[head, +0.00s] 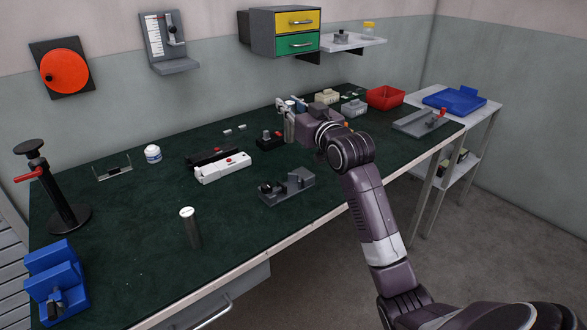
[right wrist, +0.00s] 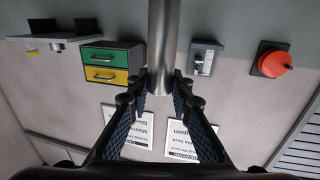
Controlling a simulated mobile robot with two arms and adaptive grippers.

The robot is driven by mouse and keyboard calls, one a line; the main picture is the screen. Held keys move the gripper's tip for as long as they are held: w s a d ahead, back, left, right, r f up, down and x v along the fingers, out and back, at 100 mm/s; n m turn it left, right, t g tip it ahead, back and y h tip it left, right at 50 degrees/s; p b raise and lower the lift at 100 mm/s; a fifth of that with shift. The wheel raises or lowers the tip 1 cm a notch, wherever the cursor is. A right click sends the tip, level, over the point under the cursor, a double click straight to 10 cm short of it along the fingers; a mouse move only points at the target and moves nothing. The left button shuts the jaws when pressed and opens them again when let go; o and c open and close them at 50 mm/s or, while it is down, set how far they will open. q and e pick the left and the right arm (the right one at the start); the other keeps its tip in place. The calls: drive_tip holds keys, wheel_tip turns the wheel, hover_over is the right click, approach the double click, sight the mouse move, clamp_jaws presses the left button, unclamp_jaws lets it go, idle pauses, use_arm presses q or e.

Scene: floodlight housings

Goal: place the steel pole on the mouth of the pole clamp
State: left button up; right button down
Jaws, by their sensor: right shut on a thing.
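My right gripper (head: 290,106) is over the back middle of the green bench, shut on an upright steel pole (head: 289,126). In the right wrist view the pole (right wrist: 164,40) has its end between my two fingertips (right wrist: 163,80). That view is upside down, so I hold the pole near its top. A grey block with black jaw parts (head: 292,188), which looks like the pole clamp, sits at the front middle of the bench, apart from the pole. I cannot make out its mouth clearly. My left gripper is not in view.
A black stand (head: 62,195) stands left.

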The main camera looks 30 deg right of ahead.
sight(290, 141)
wheel_tip(290, 141, down, 10)
drive_tip(key=shift+f, duration=0.25)
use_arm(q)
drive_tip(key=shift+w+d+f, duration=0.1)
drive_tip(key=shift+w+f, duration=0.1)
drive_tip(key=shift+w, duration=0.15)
use_arm(e)
drive_tip(key=shift+f, duration=2.65)
drive_tip(key=shift+f+b, duration=0.1)
drive_tip(key=shift+b, duration=0.2)
drive_tip(key=c, duration=1.7)
unclamp_jaws()
drive_tip(key=shift+c, duration=0.2)
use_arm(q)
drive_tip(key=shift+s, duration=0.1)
